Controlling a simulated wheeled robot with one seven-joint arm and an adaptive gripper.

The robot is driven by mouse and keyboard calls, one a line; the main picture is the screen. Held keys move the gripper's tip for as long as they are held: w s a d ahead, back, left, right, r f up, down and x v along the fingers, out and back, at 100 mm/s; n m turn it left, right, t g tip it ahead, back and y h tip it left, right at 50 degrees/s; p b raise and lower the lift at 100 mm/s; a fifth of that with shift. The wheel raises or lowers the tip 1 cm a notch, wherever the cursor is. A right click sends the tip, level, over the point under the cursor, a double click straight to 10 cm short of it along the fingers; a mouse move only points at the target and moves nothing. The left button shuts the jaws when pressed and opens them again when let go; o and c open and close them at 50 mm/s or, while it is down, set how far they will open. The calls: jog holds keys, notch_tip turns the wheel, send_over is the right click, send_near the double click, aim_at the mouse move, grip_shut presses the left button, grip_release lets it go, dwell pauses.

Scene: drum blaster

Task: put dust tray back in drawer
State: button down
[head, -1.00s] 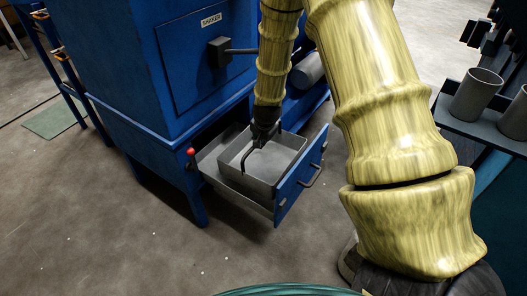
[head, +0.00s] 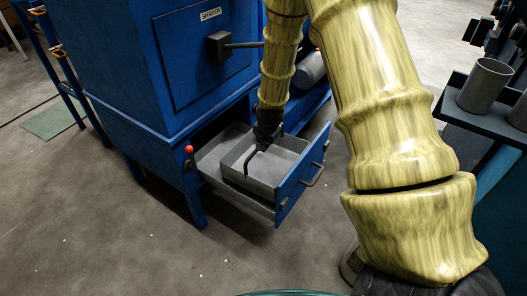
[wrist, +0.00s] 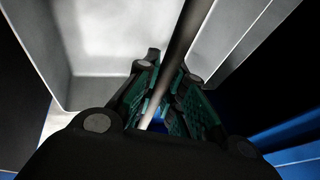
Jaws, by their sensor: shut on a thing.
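The grey dust tray (head: 236,169) is an open, empty box. It is at the pulled-out blue drawer (head: 301,178), over the drawer's floor and behind its front panel. The tray looks about level, with its rim above the drawer's side. I cannot tell whether its bottom rests on the drawer floor. My gripper (head: 264,141) comes down from above at the tray and is shut on a thin bar, apparently the tray's handle (head: 248,160). In the wrist view the bar (wrist: 180,57) runs between the fingers (wrist: 163,98), beside the tray's pale inside (wrist: 100,45).
The blue shaker cabinet (head: 185,75) stands over the drawer, with a dark lever (head: 221,46) on its face. A red knob (head: 189,149) is at the drawer opening's left. Grey cups (head: 484,86) stand on a shelf at right. The floor at front left is clear.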

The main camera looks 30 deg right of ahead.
jog(key=shift+f+b, duration=0.85)
jog(key=shift+f, duration=0.95)
jog(key=c, duration=1.5)
grip_release()
jog(key=shift+f+b, duration=0.1)
jog(key=shift+b, duration=0.5)
jog(key=p+v, duration=0.3)
jog(key=v, duration=0.8)
jog(key=shift+p, duration=0.35)
jog(key=shift+d, duration=0.1)
